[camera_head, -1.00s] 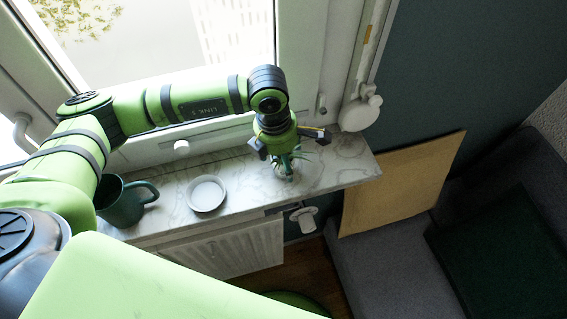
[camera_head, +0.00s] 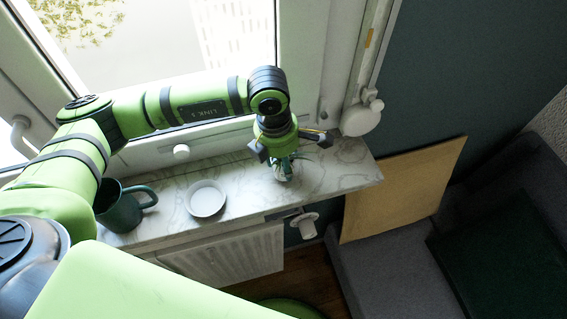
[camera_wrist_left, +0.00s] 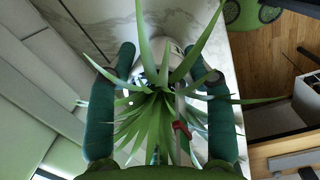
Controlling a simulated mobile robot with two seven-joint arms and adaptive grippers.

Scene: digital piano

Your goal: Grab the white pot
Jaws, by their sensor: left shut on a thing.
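A spiky green plant in a white pot (camera_head: 283,173) stands at the right part of the marble window sill (camera_head: 240,192). My left gripper (camera_head: 283,160) reaches down over it from above. In the left wrist view, the plant's long leaves (camera_wrist_left: 155,100) spread between the two dark fingers of my left gripper (camera_wrist_left: 168,62) and hide most of the pot. A pale bit of the pot (camera_wrist_left: 172,46) shows behind the leaves. The fingers are shut on the pot, one on each side. My right gripper is in neither view.
A dark green mug (camera_head: 120,208) and a white dish (camera_head: 206,198) stand on the sill to the left. The window frame (camera_head: 330,70) is close behind. A radiator (camera_head: 232,254) sits below, and a tan board (camera_head: 400,190) stands right.

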